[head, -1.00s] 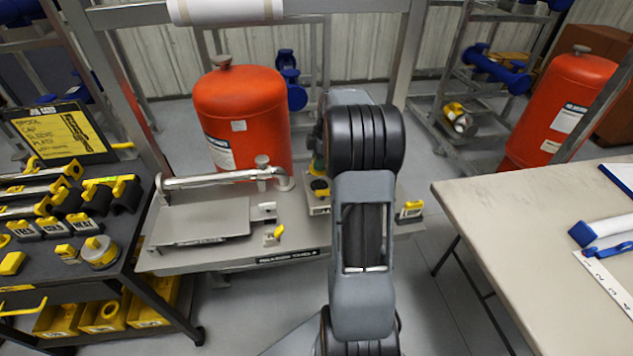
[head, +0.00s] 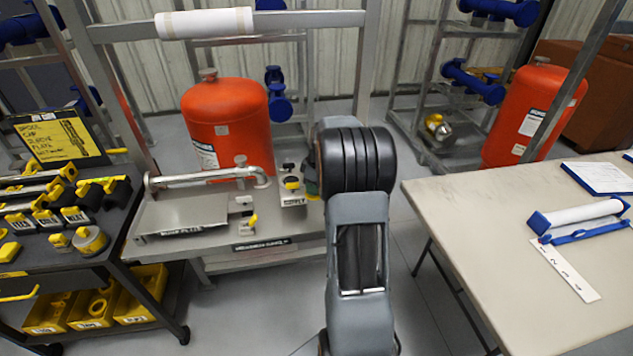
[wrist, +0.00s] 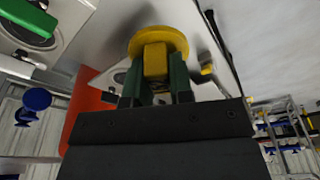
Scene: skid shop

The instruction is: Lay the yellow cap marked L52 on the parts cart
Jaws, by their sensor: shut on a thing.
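In the wrist view, my gripper (wrist: 156,82) has its green fingers shut on a yellow cap (wrist: 158,41), gripping its raised yellow tab. The round disc of the cap faces away from my gripper. No L52 mark is readable. In the head view, my gripper and the cap are mostly hidden behind my arm, over the right part of the grey skid. The parts cart (head: 45,262), with a dark top, stands at the far left, apart from my gripper. It carries rows of yellow and black parts and a yellow sign (head: 60,140).
The grey skid (head: 215,246) carries a pipe (head: 205,177), a flat plate (head: 188,212) and a red tank (head: 225,125) behind it. A pale table (head: 480,240) is at the right. Yellow bins (head: 142,308) sit low on the cart. Grey floor lies between skid and table.

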